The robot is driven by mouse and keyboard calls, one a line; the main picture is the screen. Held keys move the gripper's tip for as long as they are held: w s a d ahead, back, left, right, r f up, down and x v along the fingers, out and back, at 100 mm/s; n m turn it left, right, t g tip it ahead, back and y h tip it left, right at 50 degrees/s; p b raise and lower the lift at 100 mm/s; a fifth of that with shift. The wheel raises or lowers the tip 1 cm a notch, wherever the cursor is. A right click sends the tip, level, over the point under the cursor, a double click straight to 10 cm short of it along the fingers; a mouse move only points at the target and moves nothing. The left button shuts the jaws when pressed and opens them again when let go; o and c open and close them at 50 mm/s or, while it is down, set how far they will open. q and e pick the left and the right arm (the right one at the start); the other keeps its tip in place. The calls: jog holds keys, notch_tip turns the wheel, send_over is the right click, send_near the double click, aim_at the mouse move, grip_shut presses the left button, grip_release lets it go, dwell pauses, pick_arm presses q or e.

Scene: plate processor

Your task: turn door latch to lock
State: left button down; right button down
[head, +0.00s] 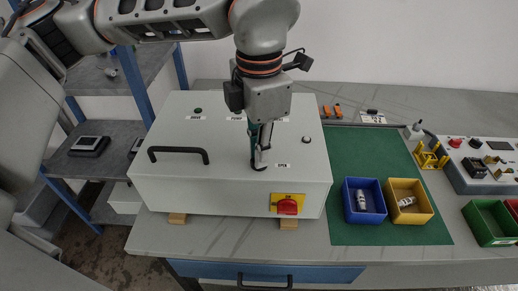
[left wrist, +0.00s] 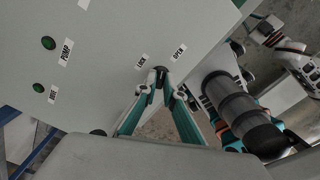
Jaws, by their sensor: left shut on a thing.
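The door latch (head: 259,167) is a small dark knob on the lid of the large white box, beside the OPEN label (head: 281,166). My left gripper (head: 260,160) comes down from above and is shut on the latch. In the left wrist view its fingertips (left wrist: 159,84) meet at the latch (left wrist: 160,71), between the LOCK label (left wrist: 140,61) and the OPEN label (left wrist: 178,52). The fingers hide much of the latch, so I cannot tell which way it is turned. My right gripper is not in view.
The white box (head: 230,195) has a black handle (head: 178,154) and a red-yellow switch (head: 288,205). A blue bin (head: 350,209) and a yellow bin (head: 423,212) stand on the green mat (head: 385,234) at right. A control panel (head: 480,165) stands further right.

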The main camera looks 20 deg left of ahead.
pick_arm(q)
jog(key=n, duration=0.6)
jog(key=shift+n, duration=0.3)
jog(key=n+b, duration=0.1)
jog(key=n, duration=0.5)
jog(key=shift+r+n, duration=0.1)
jog(key=shift+n, duration=0.2)
jog(key=c, duration=2.1)
grip_release()
jog(key=shift+c, duration=0.2)
notch_tip(320, 180, up, 12)
